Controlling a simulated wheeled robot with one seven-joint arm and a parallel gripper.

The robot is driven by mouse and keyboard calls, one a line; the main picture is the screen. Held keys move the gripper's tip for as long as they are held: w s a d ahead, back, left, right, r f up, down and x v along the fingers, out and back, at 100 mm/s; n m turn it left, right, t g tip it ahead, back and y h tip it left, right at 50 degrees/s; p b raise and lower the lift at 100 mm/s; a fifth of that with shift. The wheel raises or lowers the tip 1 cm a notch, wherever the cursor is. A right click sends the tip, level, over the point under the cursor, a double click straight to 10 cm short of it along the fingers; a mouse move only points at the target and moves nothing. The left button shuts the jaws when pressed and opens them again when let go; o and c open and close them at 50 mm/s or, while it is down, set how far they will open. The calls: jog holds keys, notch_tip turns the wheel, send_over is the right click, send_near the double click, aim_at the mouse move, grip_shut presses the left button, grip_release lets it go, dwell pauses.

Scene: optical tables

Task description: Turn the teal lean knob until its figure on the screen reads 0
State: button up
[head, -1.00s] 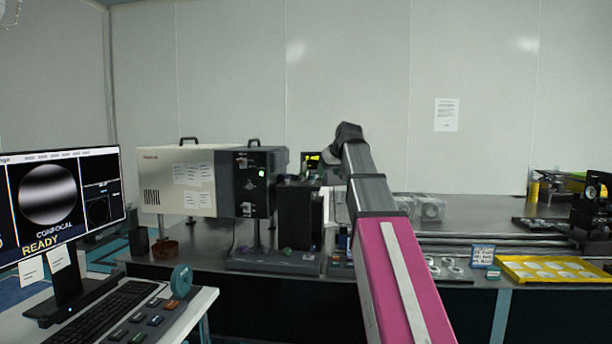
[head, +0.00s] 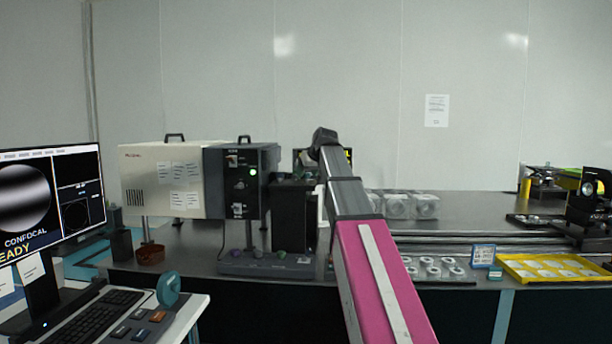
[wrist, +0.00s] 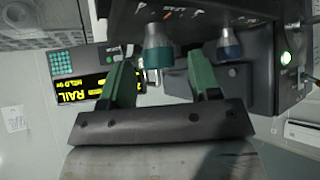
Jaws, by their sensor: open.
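In the wrist view, a teal knob (wrist: 158,55) with a pale metal shank sticks out of a dark housing. It shows between the tips of my gripper (wrist: 160,75), whose two green fingers are apart and empty. I cannot tell whether a finger touches it. A blue knob (wrist: 229,45) stands to its right, past the right finger. A small screen (wrist: 85,90) with yellow letters, upside down in this view, reads RAIL; its figures are partly hidden by the left finger. In the head view my arm hides my gripper, and the small screen (head: 299,158) shows only in part.
A pale instrument box (head: 158,205) with a dark front (head: 240,205) and green lamp stands left of my arm. A monitor (head: 80,215) reads CONFOCAL and is cut off at left. A teal wheel (head: 168,289) stands on the desk. Clear boxes (head: 398,206) and a yellow tray (head: 515,260) lie right.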

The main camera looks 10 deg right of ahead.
jog(key=shift+x, duration=0.95)
jog(key=c, duration=0.9)
jog(key=shift+c, duration=0.2)
jog(key=shift+m+h, duration=0.3)
